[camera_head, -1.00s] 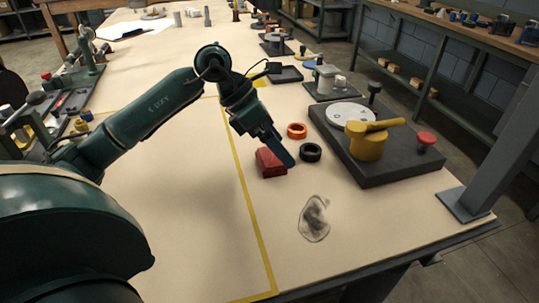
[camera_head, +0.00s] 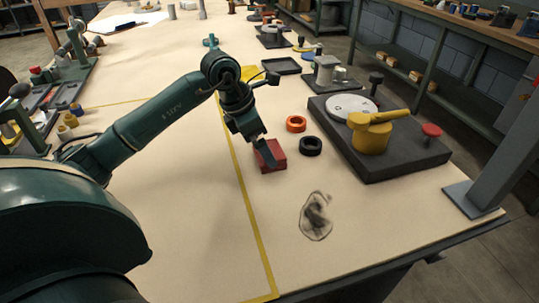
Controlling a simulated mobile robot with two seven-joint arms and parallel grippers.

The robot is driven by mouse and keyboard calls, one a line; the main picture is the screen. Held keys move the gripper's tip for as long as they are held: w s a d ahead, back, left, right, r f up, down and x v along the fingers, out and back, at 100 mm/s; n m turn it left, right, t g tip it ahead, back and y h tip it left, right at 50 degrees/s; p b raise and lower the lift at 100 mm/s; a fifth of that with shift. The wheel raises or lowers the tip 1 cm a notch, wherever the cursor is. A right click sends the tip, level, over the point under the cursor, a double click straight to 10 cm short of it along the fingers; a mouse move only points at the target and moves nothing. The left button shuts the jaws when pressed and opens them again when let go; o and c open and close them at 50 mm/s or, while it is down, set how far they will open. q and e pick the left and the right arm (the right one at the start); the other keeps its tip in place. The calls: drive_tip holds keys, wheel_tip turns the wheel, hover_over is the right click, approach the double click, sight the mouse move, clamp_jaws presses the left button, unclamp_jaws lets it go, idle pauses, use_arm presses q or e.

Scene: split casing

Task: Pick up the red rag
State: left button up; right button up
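The red rag (camera_head: 278,150) looks like a small folded red block. It lies on the beige bench just right of the yellow line. My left gripper (camera_head: 267,156) reaches in from the left and points down at the rag, with its fingers overlapping the rag's left and middle part in the picture. Only one dark finger shows clearly, so I cannot tell whether the gripper is open or shut, or whether it touches the rag. My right gripper is not in view.
An orange ring (camera_head: 296,124) and a black ring (camera_head: 311,146) lie close to the right of the rag. A dark slab (camera_head: 400,160) carries a yellow fixture (camera_head: 370,138). A dark smudge (camera_head: 316,216) marks the bench in front. Bare bench lies left of the yellow line (camera_head: 247,205).

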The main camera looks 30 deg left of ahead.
use_arm(q)
drive_tip(key=x, duration=0.3)
drive_tip(key=shift+d+f, duration=0.1)
drive_tip(key=shift+c, duration=0.2)
drive_tip(key=c, duration=1)
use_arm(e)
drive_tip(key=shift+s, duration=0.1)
use_arm(q)
wheel_tip(320, 180, up, 9)
drive_tip(key=shift+r+p, duration=0.2)
drive_tip(key=shift+p, duration=0.3)
drive_tip(key=shift+r, duration=0.4)
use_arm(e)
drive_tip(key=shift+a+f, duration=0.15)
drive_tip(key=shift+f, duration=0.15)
